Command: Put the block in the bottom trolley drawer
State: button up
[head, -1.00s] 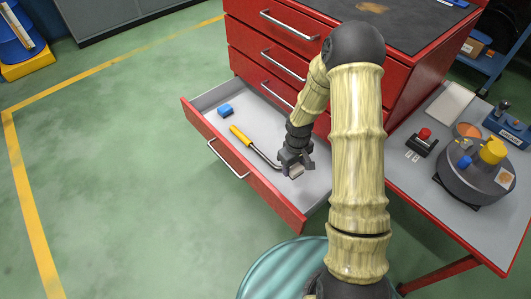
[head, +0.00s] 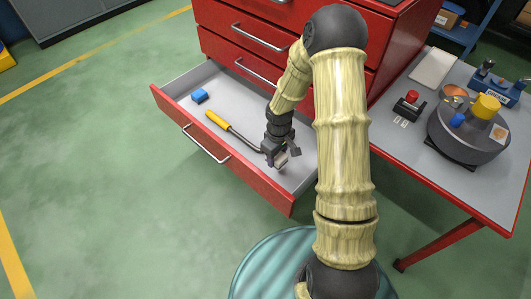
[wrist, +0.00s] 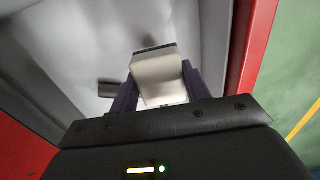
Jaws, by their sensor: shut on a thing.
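My gripper (head: 278,158) is inside the open bottom drawer (head: 232,171) of the red trolley, low over its grey floor. It is shut on a pale beige block (wrist: 158,78), which fills the space between the two dark fingers in the wrist view. In the head view the block (head: 282,161) shows only as a small light patch, partly hidden by the fingers. I cannot tell whether it touches the drawer floor.
A yellow-handled tool (head: 216,120) lies in the drawer, its dark shaft reaching toward my gripper. Shut drawers (head: 240,52) rise above. A side table (head: 402,156) at right holds a red button box (head: 409,103) and a round dark fixture (head: 468,135). Green floor at left is clear.

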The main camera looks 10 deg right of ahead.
aim_at(276, 173)
jog(key=shift+f+b, duration=0.3)
jog(key=shift+f, duration=1)
jog(key=shift+f+b, duration=1.4)
jog(key=shift+f, duration=1.1)
jog(key=shift+f, duration=0.15)
jog(key=o, duration=1.1)
